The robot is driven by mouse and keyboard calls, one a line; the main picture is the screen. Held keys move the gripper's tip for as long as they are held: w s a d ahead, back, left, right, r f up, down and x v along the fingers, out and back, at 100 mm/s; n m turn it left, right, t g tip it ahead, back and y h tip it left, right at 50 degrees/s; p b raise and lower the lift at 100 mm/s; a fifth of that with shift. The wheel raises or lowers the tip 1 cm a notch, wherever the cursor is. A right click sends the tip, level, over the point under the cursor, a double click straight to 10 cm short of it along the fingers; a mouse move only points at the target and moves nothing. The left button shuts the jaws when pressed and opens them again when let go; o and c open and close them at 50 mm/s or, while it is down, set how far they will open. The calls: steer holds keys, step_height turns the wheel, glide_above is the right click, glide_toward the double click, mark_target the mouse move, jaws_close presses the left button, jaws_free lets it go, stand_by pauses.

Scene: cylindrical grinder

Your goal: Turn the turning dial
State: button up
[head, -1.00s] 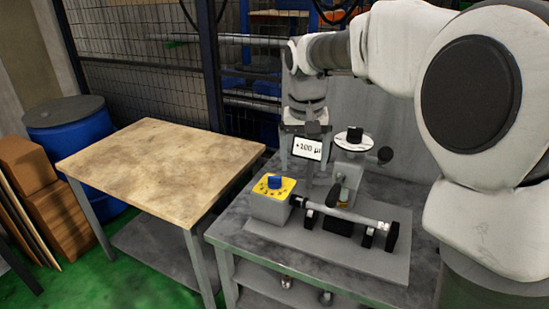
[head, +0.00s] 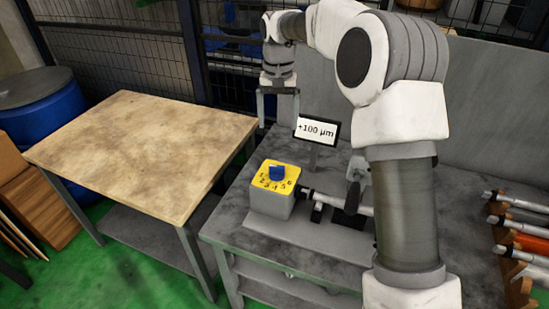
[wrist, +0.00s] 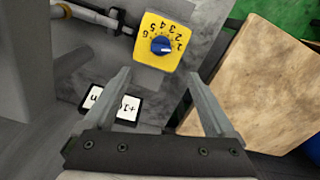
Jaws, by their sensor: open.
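The turning dial is a blue knob (head: 277,173) on a yellow numbered face on top of a grey box (head: 270,203). The numbers run from 1 to 6. In the wrist view the blue knob (wrist: 162,45) shows with a white pointer mark, aimed near the 1. My gripper (head: 279,120) is open and empty, fingers down, above and behind the dial box in the head view. In the wrist view the dial lies beyond the gap between my fingertips (wrist: 157,76). Nothing touches the dial.
A display reading +100 µm (head: 317,130) stands just right of my gripper. A shaft assembly adjoins the dial box on the grey bench (head: 235,232). A wooden-topped table (head: 140,150) stands left, its top bare. A rack of cylindrical parts (head: 520,225) is at right.

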mark_target(277, 166)
steer(key=f, duration=1.7)
steer(key=shift+w+a+f, duration=0.1)
steer(key=shift+w+f, duration=0.2)
steer(key=shift+f, duration=0.05)
steer(key=c, duration=1.3)
